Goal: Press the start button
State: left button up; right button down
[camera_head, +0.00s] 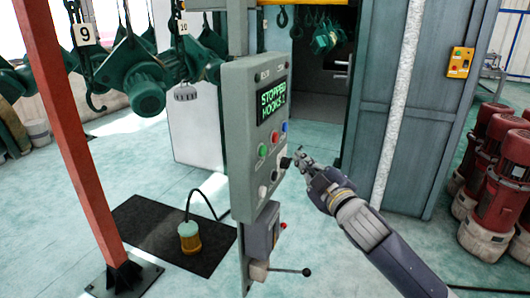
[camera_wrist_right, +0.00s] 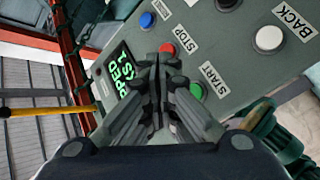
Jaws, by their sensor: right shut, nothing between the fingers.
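The grey control box (camera_head: 243,125) stands on a post in the middle of the head view. Its green display (camera_head: 272,101) reads "STOPPED" and "HOOKS 1". The green start button (camera_head: 262,150) is on its face, beside a red button (camera_head: 275,137) and a blue one (camera_head: 284,127). My right gripper (camera_head: 298,158) is shut and empty, just right of the panel's lower buttons. In the right wrist view its fingers (camera_wrist_right: 155,70) point at the panel. There the green button (camera_wrist_right: 197,91), labelled START, is right of the fingers, and the red STOP button (camera_wrist_right: 167,48) is beyond their tips. Contact cannot be told.
A white BACK button (camera_wrist_right: 269,38) is on the same panel. A smaller grey box (camera_head: 262,236) with a lever sits below. A red post (camera_head: 75,140) and green hoists (camera_head: 146,92) are left. Red motors (camera_head: 505,175) stand right. Open floor lies between.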

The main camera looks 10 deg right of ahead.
aim_at(263, 151)
jog(key=w+a, duration=0.3)
jog(key=a, duration=0.2)
jog(key=shift+w, duration=0.2)
jog(key=shift+w+a, duration=0.1)
jog(key=shift+a, duration=0.05)
dwell(1.2)
jog(key=shift+w+a, duration=0.15)
jog(key=shift+a, duration=0.1)
